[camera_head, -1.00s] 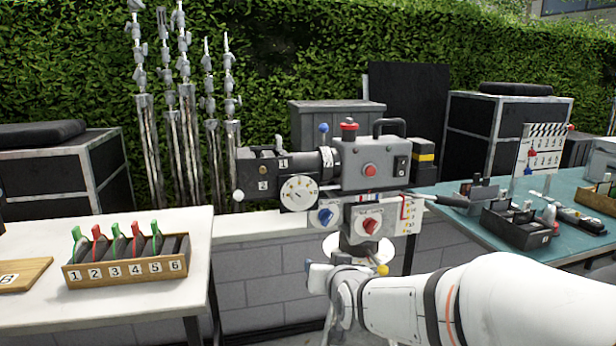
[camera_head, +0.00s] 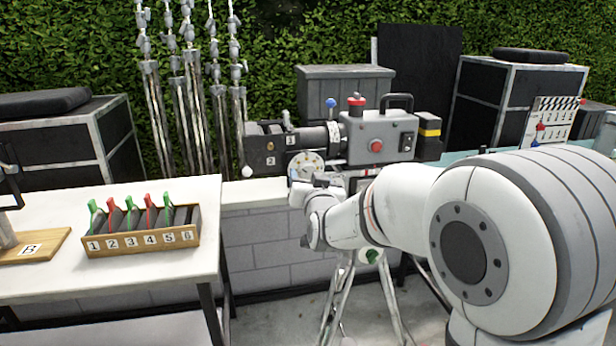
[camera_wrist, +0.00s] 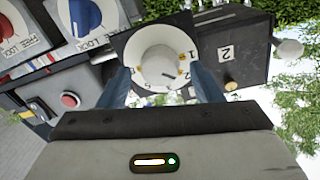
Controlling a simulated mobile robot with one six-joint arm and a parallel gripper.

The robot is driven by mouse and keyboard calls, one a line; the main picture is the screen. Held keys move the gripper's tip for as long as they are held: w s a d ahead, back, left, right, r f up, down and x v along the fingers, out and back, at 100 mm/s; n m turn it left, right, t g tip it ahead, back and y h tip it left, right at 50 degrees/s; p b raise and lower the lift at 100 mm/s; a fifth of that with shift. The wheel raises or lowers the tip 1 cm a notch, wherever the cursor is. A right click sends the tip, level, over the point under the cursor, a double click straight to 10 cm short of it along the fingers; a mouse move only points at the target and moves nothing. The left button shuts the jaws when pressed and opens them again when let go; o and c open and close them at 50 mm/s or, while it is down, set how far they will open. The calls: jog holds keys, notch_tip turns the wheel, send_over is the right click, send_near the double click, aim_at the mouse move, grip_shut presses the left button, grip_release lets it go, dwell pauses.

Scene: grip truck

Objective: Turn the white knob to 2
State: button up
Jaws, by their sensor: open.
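A white round knob (camera_wrist: 160,52), ringed with small marks, sits on the side of the film camera in the wrist view. In the head view its white dial (camera_head: 303,163) shows partly above my gripper (camera_head: 322,183). My gripper (camera_wrist: 163,75) is open, with one blue-grey finger on each side of the knob. I cannot tell whether they touch it. A "1" tag shows at the knob's right edge. A "2" tag (camera_wrist: 226,54) is on the dark box beside it. The knob's pointer setting is not clear.
The film camera (camera_head: 378,140) stands on a tripod (camera_head: 338,290). A blue knob (camera_wrist: 84,17) and a red knob (camera_wrist: 20,22) lie close to the left finger. A white ball (camera_wrist: 288,50) sticks out at right. A white table (camera_head: 130,275) holds a numbered rack (camera_head: 150,240).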

jog(key=shift+w, duration=0.1)
jog(key=shift+c, duration=0.5)
jog(key=c, duration=0.9)
jog(key=shift+b, duration=0.35)
jog(key=shift+f+m+b, duration=0.15)
jog(key=shift+m+b, duration=0.15)
jog(key=shift+b, duration=0.5)
jog(key=shift+m, duration=0.3)
jog(key=shift+r, duration=0.2)
jog(key=o, duration=1)
